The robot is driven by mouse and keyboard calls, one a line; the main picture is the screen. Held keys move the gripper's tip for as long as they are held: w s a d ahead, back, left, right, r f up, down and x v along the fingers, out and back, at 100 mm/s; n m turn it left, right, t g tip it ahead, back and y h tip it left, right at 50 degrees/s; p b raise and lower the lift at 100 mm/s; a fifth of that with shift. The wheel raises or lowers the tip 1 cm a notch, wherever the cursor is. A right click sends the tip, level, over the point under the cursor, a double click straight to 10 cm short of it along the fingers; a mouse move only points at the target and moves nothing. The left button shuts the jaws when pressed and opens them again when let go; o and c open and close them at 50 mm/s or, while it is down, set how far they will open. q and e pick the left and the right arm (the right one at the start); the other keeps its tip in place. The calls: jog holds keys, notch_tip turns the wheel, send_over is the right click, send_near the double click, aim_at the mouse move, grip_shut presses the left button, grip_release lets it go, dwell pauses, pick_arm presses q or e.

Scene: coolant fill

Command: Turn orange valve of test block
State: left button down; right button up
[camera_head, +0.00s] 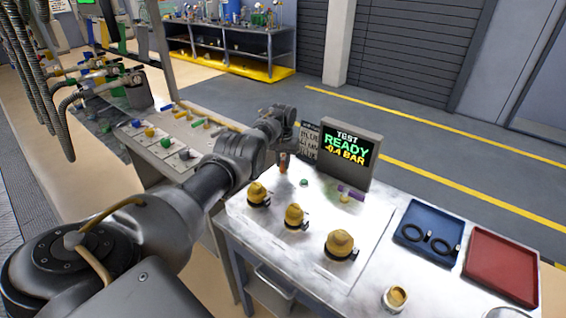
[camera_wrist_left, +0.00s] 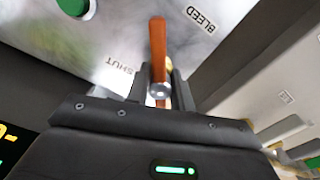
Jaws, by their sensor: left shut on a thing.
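My left arm reaches across from the left in the head view. My left gripper (camera_head: 283,150) is at the back left of the test block's metal top (camera_head: 320,255). The orange valve handle (camera_head: 283,163) shows just below it. In the left wrist view, the gripper (camera_wrist_left: 160,84) is shut on the orange valve handle (camera_wrist_left: 157,48), its fingers on either side of it. The handle's free end stands out between the printed words SHUT and BLEED. The valve body is mostly hidden behind the handle and fingers. My right gripper is not in view.
A test display (camera_head: 346,150) reads TEST READY -0.4 BAR, close right of the gripper. Several yellow-capped fittings (camera_head: 294,215) stand on the top. A blue tray (camera_head: 426,228) with black rings and a red tray (camera_head: 502,265) lie at right. A green button (camera_wrist_left: 74,5) is near the valve.

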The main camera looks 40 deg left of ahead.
aim_at(283, 158)
pick_arm(q)
jog(key=m+b, duration=0.1)
jog(key=m, duration=0.5)
jog(key=shift+m, duration=0.3)
dwell(0.4)
jog(key=c, duration=1.2)
grip_release()
notch_tip(283, 158, up, 3)
jog(key=shift+a+r+p, duration=0.1)
jog(key=shift+r+p, duration=0.1)
jog(key=shift+p, duration=0.35)
notch_tip(283, 158, up, 7)
jog(key=shift+r, duration=0.2)
